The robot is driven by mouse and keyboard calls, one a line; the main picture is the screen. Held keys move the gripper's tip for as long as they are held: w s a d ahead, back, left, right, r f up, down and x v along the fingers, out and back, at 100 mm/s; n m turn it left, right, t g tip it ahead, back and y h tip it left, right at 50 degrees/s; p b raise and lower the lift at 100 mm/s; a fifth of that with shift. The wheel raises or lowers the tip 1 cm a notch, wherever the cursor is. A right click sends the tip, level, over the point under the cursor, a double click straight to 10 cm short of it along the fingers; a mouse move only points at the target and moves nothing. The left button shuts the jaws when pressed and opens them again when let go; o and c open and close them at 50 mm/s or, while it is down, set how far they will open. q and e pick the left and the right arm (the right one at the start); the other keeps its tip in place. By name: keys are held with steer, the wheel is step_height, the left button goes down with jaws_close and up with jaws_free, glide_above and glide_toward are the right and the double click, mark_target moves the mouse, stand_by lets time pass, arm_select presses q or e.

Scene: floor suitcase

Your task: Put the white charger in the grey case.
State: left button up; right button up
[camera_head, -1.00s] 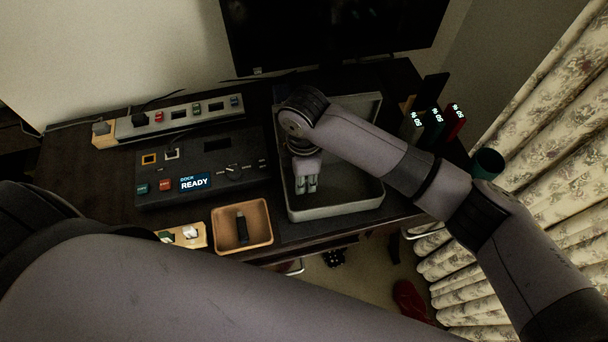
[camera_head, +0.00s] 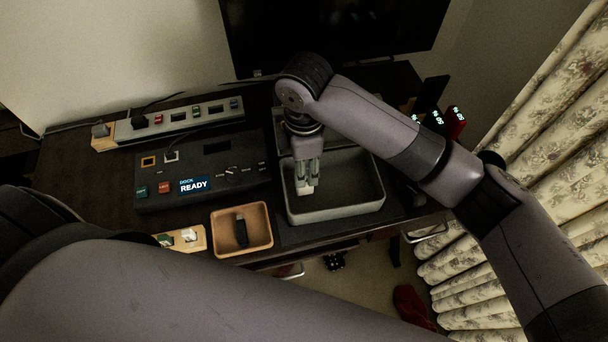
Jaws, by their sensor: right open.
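The grey case (camera_head: 335,213) is an open tray at the front middle of the desk. My right gripper (camera_head: 307,178) points down over its left part, with its fingers open. A small whitish block (camera_head: 305,188), which looks like the white charger, shows at the fingertips. I cannot tell whether it touches the case floor or the fingers. The case's back part is hidden behind my right arm. My left arm crosses the lower left, and its gripper is out of view.
A wooden tray (camera_head: 214,236) with a black stick (camera_head: 241,232) stands left of the case. A small holder (camera_head: 198,246) with a white piece lies beside it. A dock panel (camera_head: 150,203) reads READY, with a power strip (camera_head: 220,114) behind it. A monitor (camera_head: 340,35) stands at the back.

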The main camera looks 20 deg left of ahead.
step_height(320, 180, up, 6)
steer(key=shift+f, duration=0.15)
stand_by(0.5)
